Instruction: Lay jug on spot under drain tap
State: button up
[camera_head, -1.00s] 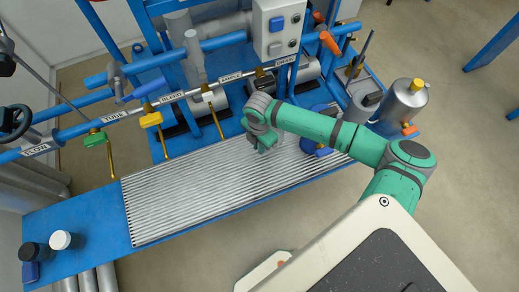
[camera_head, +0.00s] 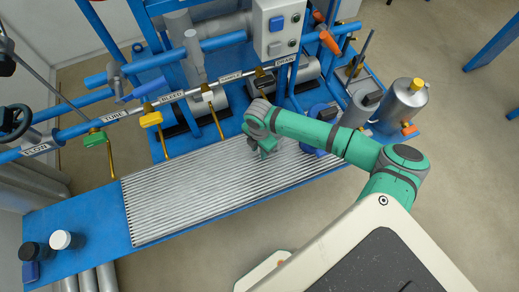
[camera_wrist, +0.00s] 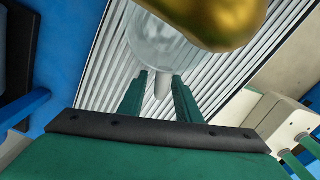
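The clear glass jug (camera_wrist: 150,48) shows in the wrist view, over the ribbed drain grid. Its pale handle (camera_wrist: 162,86) lies between the two green fingers of my gripper (camera_wrist: 162,92), with gaps visible on both sides. My gripper looks open around the handle. A blurred gold tap end (camera_wrist: 215,18) fills the top of the wrist view, over the jug. In the head view my gripper (camera_head: 264,151) is low over the grid, below the DRAIN label (camera_head: 286,61). The jug is hard to make out there, and my arm hides the drain tap's outlet.
The ribbed grid (camera_head: 180,200) is clear to the left. Gold tap pipes hang at its back edge, with a yellow handle (camera_head: 151,119) and green handle (camera_head: 95,139). A blue round object (camera_head: 318,143) is right of my gripper. Two small jars (camera_head: 61,240) stand far left.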

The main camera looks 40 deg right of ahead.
notch_tip(320, 180, up, 12)
jog(key=shift+r, duration=0.1)
dwell(0.4)
dwell(0.4)
